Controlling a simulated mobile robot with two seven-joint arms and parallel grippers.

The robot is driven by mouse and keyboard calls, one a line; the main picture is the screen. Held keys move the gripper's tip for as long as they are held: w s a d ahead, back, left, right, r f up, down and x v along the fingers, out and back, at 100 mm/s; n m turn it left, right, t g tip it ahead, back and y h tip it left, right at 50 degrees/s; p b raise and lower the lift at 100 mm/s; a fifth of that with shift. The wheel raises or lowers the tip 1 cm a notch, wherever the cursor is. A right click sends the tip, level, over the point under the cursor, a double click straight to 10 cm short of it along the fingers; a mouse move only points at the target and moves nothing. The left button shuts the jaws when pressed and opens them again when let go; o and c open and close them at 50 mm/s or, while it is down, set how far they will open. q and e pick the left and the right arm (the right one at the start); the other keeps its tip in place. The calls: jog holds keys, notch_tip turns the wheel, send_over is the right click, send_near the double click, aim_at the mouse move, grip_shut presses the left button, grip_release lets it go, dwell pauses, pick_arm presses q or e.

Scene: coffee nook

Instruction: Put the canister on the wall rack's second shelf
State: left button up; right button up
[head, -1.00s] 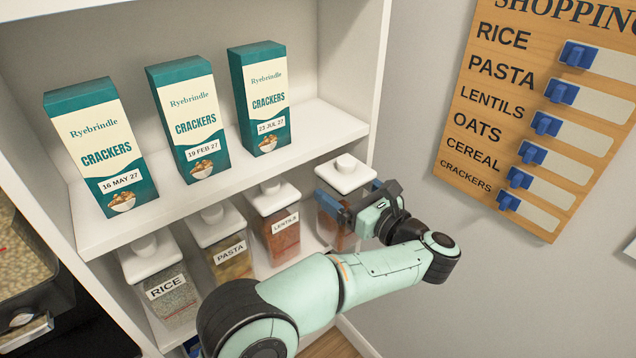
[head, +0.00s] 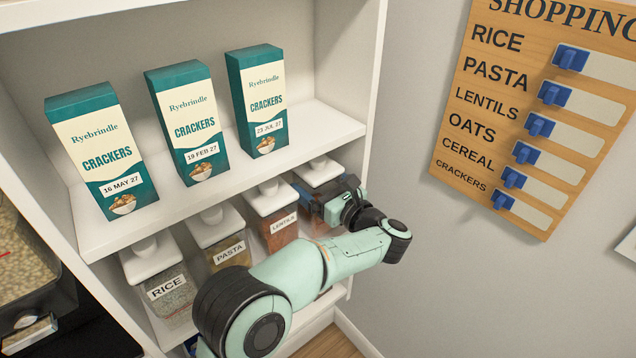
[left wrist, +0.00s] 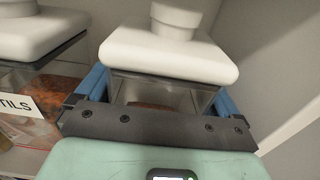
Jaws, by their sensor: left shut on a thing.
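The canister (head: 319,173) has a white knobbed lid and a clear body with reddish-brown contents. It is at the right end of the lower visible shelf (head: 322,304), right of the lentils canister (head: 277,231). My left gripper (head: 318,192) is shut on its body just below the lid. In the left wrist view the canister (left wrist: 170,52) sits upright between the two blue fingers of my gripper (left wrist: 160,92). Its base is hidden behind my arm, so I cannot tell whether it touches the shelf. My right gripper is not in view.
The pasta canister (head: 224,250) and rice canister (head: 172,295) stand further left in the row. Several cracker boxes (head: 190,115) stand on the shelf (head: 230,180) above. The unit's right side wall (head: 368,80) is close to the canister. A shopping board (head: 480,150) hangs at right.

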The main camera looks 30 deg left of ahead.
pick_arm(q)
jog(key=shift+r, duration=0.1)
jog(key=o, duration=1.7)
jog(key=shift+f, duration=0.2)
jog(key=shift+r, duration=0.1)
jog(key=b+v, duration=0.1)
jog(key=v, duration=1.1)
jog(key=shift+b, duration=0.35)
